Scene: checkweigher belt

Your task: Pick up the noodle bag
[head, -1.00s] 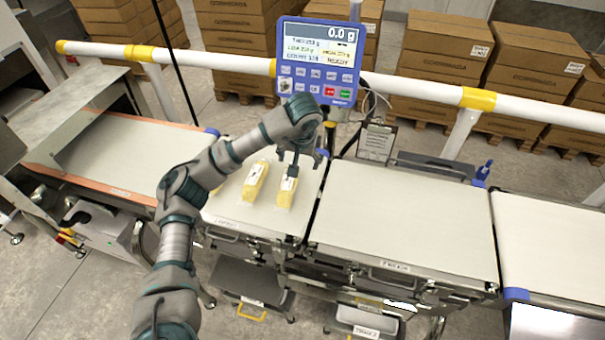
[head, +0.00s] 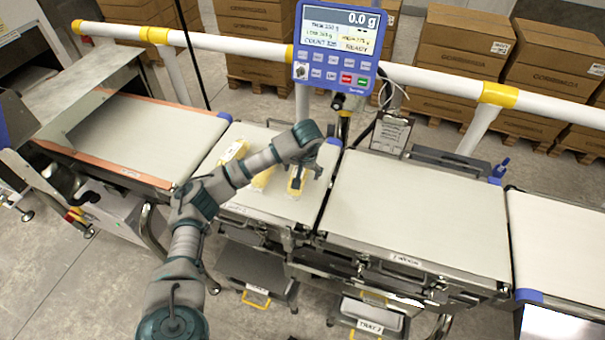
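Several pale yellow noodle bags lie on the short white belt left of centre. One noodle bag (head: 235,151) is at the far left, a second noodle bag (head: 263,178) is partly behind my forearm, and a third noodle bag (head: 294,190) is at the right. My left gripper (head: 299,180) is down over the right-hand bag, with dark finger parts against or just above it. The wrist hides much of the fingers, so their opening and any grip cannot be made out. My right gripper is out of view.
A blue scale display (head: 337,45) reading 0.0 g stands behind the belt, near a white and yellow rail (head: 420,80). The wide belt to the right (head: 420,215) is bare. Trays hang below, and stacked cartons (head: 455,60) stand behind.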

